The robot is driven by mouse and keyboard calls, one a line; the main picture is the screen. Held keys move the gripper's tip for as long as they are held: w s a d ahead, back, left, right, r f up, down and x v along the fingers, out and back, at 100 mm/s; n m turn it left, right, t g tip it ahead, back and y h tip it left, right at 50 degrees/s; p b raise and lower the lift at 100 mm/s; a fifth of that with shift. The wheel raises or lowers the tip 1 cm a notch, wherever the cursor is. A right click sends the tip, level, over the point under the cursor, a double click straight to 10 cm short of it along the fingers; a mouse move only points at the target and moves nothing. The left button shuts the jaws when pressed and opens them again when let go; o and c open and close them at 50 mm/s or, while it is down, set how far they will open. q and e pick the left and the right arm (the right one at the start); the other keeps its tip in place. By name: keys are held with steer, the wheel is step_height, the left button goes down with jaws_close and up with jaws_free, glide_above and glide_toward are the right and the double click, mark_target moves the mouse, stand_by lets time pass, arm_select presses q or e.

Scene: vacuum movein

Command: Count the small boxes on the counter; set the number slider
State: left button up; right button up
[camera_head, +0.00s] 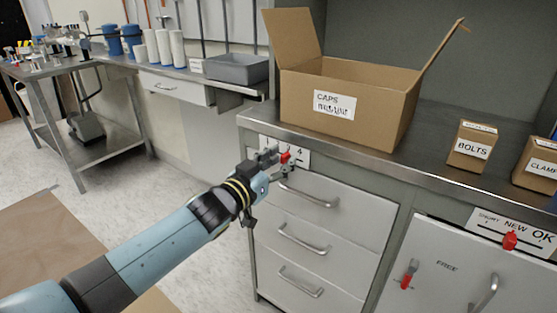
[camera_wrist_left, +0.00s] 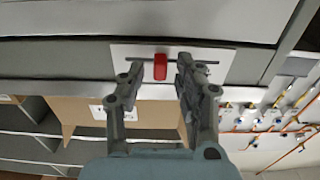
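The number slider's red knob (camera_head: 285,157) sits on a white plate (camera_head: 303,158) on the counter front; a 4 is readable there and my gripper hides other marks. My left gripper (camera_head: 276,162) is at the knob. In the left wrist view, its open fingers (camera_wrist_left: 158,75) stand either side of the red knob (camera_wrist_left: 160,66), with gaps visible. A small box labelled BOLTS (camera_head: 471,147) stands on the counter (camera_head: 440,171). A second small box, its label starting CLAM (camera_head: 537,165), is cut off by the right picture edge. My right gripper is out of view.
A large open carton labelled CAPS (camera_head: 345,105) stands on the counter and may hide things behind it. Drawers with handles (camera_head: 308,196) lie below. Another red knob (camera_head: 510,240) is on a SHORT, NEW, OK plate. A side table (camera_head: 100,60) stands at left.

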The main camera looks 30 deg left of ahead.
arm_select(q)
steer(key=s, duration=1.2)
steer(key=shift+a, duration=0.45)
steer(key=s+f+g+y, duration=0.1)
steer(key=s+f+g, duration=0.2)
steer(key=s+f, duration=0.5)
steer(key=s+a+f+n+g, duration=0.1)
steer(key=s+f+g, duration=0.2)
steer(key=f, duration=1)
steer(key=s+f+g+y, duration=0.1)
steer(key=s+f+g, duration=0.2)
steer(key=s+f, duration=0.5)
steer(key=s+f+g, duration=0.2)
steer(key=s+f, duration=0.3)
steer(key=s, duration=0.3)
steer(key=s+f+g, duration=0.3)
steer(key=s+f, duration=0.1)
steer(key=s, duration=0.5)
steer(key=s+d+f+g, duration=0.1)
steer(key=s+f+g, duration=0.2)
steer(key=s+f, duration=0.2)
steer(key=s, duration=0.3)
steer(key=shift+s+f+m, duration=0.3)
steer(key=shift+f, duration=0.05)
